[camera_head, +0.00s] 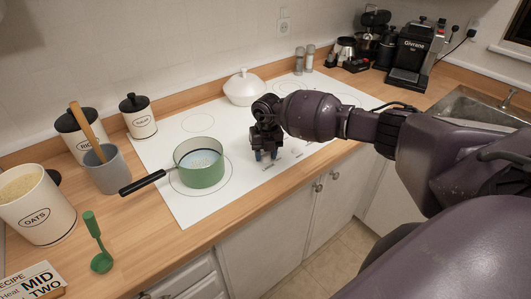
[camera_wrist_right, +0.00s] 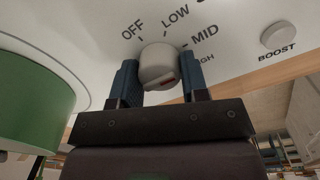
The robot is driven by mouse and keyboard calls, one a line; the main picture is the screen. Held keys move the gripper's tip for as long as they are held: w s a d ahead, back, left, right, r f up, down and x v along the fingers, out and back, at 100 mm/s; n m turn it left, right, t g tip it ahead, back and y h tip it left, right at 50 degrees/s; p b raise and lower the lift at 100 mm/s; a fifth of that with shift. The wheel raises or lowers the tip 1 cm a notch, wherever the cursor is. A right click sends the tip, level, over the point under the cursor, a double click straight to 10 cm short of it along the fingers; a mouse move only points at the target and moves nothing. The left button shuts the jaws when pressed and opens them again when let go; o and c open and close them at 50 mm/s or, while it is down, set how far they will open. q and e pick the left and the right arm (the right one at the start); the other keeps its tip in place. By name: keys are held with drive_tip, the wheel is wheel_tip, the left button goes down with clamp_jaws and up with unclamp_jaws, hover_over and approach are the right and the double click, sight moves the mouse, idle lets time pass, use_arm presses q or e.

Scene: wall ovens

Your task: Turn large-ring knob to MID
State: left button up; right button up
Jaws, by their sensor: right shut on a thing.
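A white round knob (camera_wrist_right: 158,62) stands on the white cooktop (camera_wrist_right: 232,30) in the right wrist view. In the head view the right gripper (camera_head: 266,154) points down at the cooktop (camera_head: 185,208), right of the pot, and hides the knob. My left gripper is not in view.
A green pot (camera_head: 204,174) with a black handle stands on a ring left of the gripper; its side (camera_wrist_right: 35,95) is near the left finger. A BOOST button (camera_wrist_right: 278,35) is to the right. A white lidded dish (camera_head: 244,90) stands behind. A recipe card (camera_head: 35,282) reads MID.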

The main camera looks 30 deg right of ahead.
drive_tip(key=shift+w+r, duration=0.1)
drive_tip(key=shift+r, duration=0.05)
drive_tip(key=o, duration=0.9)
drive_tip(key=shift+o, duration=0.2)
wheel_tip(320, 180, up, 11)
drive_tip(key=shift+d+b, duration=0.2)
drive_tip(key=shift+b, duration=0.1)
drive_tip(key=shift+f, duration=0.2)
